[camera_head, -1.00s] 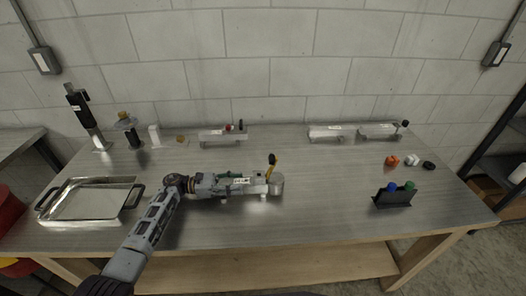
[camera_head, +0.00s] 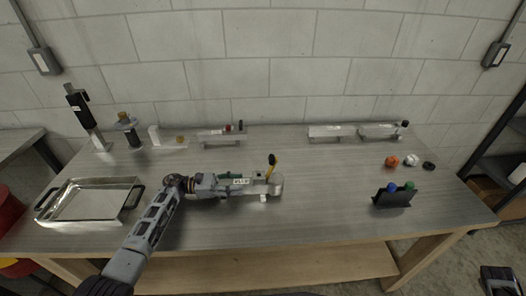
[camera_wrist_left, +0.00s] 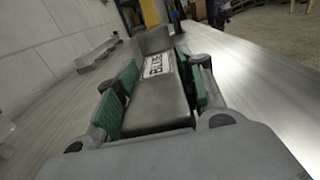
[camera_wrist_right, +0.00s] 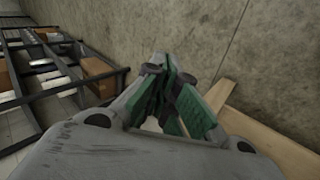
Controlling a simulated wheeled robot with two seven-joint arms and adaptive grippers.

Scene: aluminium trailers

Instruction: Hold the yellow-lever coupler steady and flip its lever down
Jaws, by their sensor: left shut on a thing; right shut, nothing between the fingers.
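The coupler (camera_head: 260,189) is a grey metal piece with a white label and a round end, lying near the middle of the table. Its yellow lever (camera_head: 271,168) with a black tip stands up near the round end. My left gripper (camera_head: 230,182) comes from the left and is shut on the coupler's body. In the left wrist view the coupler (camera_wrist_left: 155,98) sits between the green finger pads. My right gripper (camera_wrist_right: 168,88) is shut and empty, away from the table; its view shows floor and shelving. A dark part of it shows at the head view's lower right corner.
A metal tray (camera_head: 62,214) stands at the left. Other couplers (camera_head: 222,137) lie along the back, with two more (camera_head: 330,131) at the back right. A black holder (camera_head: 393,198) with blue and green caps stands at the right.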

